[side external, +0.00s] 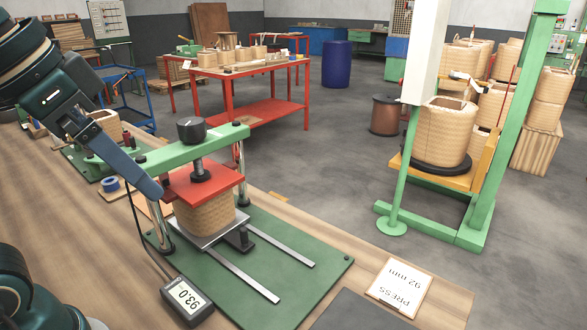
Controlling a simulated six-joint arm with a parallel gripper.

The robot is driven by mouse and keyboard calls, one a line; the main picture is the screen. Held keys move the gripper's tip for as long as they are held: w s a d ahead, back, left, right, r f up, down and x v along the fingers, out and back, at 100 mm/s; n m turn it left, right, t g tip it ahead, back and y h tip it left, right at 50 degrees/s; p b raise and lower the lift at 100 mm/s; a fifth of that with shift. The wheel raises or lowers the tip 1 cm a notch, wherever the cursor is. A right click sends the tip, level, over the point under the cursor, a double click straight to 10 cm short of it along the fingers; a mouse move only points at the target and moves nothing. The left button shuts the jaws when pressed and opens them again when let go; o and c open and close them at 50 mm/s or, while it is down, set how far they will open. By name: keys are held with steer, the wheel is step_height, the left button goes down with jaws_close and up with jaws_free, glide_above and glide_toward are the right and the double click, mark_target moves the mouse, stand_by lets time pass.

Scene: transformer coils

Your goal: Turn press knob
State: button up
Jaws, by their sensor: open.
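The press knob (191,129), a black round knob with a light mark on its top, sits above the green crossbar (215,138) of the press. Below it a screw reaches down to the red press plate (203,186). A woven tan coil (206,216) stands under the plate on a metal slide. My gripper (145,180) is open, left of the knob and lower in the picture, in front of the crossbar's left end. It is apart from the knob and holds nothing I can see. Its far finger is mostly hidden.
A gauge (187,299) reads 93.0. A card (399,284) says "PRESS 92 mm". The green baseplate (322,277) has two rails. Posts stand at both ends of the crossbar. A blue tape roll (109,184) lies left. A green frame with coils stands right.

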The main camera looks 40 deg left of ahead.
mark_target(189, 132)
steer(key=a+f+m+g+y, duration=0.2)
steer(key=a+f+m+y, duration=0.3)
steer(key=a, duration=0.2)
steer(key=w+a+r+m+t+y, duration=0.1)
steer(key=w+a+m+y, duration=0.1)
steer(key=m, duration=0.2)
steer(key=w+a+r+m+t+y, duration=0.1)
steer(key=w+a+m+y, duration=0.1)
steer(key=w+m+y, duration=0.1)
steer(key=w+a+r+m+t+y, duration=0.1)
steer(key=w+a+m+y, duration=0.1)
steer(key=m, duration=0.3)
steer(key=shift+w+a+m+y, duration=0.3)
steer(key=shift+w+a+y, duration=0.1)
steer(key=shift+w+a, duration=0.15)
steer(key=w+d+r+m+t, duration=0.2)
steer(key=w+d+m+t, duration=0.3)
steer(key=m, duration=0.4)
steer(key=shift+t, duration=0.3)
steer(key=f, duration=0.1)
steer(key=a+f, duration=0.1)
steer(key=w+f, duration=0.1)
steer(key=f, duration=0.1)
steer(key=shift+w+a, duration=0.1)
steer(key=shift+a, duration=0.25)
steer(key=shift+a+f+n, duration=0.15)
steer(key=shift+f+n, duration=0.1)
steer(key=shift+n, duration=0.05)
steer(key=shift+x, duration=2.5)
